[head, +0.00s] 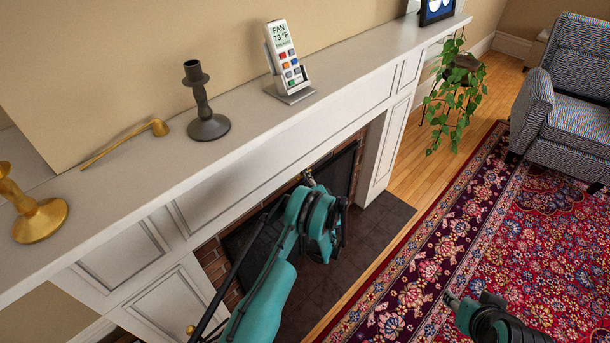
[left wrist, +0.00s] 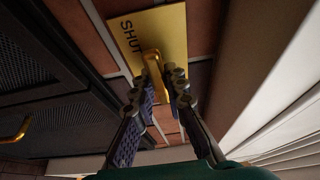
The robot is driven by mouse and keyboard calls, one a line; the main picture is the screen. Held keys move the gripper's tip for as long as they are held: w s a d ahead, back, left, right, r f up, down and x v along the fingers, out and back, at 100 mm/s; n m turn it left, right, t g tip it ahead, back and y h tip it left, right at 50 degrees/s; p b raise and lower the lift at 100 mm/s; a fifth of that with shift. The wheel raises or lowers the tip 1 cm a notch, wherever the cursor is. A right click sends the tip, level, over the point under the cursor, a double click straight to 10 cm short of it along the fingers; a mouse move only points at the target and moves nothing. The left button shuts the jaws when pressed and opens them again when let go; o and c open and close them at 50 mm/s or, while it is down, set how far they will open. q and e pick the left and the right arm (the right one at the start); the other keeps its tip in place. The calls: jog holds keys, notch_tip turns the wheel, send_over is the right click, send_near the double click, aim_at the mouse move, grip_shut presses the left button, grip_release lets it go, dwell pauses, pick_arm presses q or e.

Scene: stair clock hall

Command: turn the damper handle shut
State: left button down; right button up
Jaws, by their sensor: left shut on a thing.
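The damper handle (left wrist: 152,62) is a brass lever on a yellow plate (left wrist: 173,24) fixed to the brick. The plate carries the word SHUT beside the lever. In the left wrist view my left gripper (left wrist: 163,82) has its two fingers on either side of the lever, shut on it.
A white mantel (head: 345,80) runs above, with a dark candlestick (head: 207,105), a brass snuffer (head: 125,140), a brass candlestick (head: 40,218) and a remote in a stand (head: 286,60). A dark mesh screen (left wrist: 50,60) is left of the plate. Rug (head: 430,250) and armchair (head: 570,105) stand right.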

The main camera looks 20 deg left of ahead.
dwell(0.3)
pick_arm(q)
jog(key=c, duration=1.5)
grip_release()
jog(key=shift+c, duration=0.2)
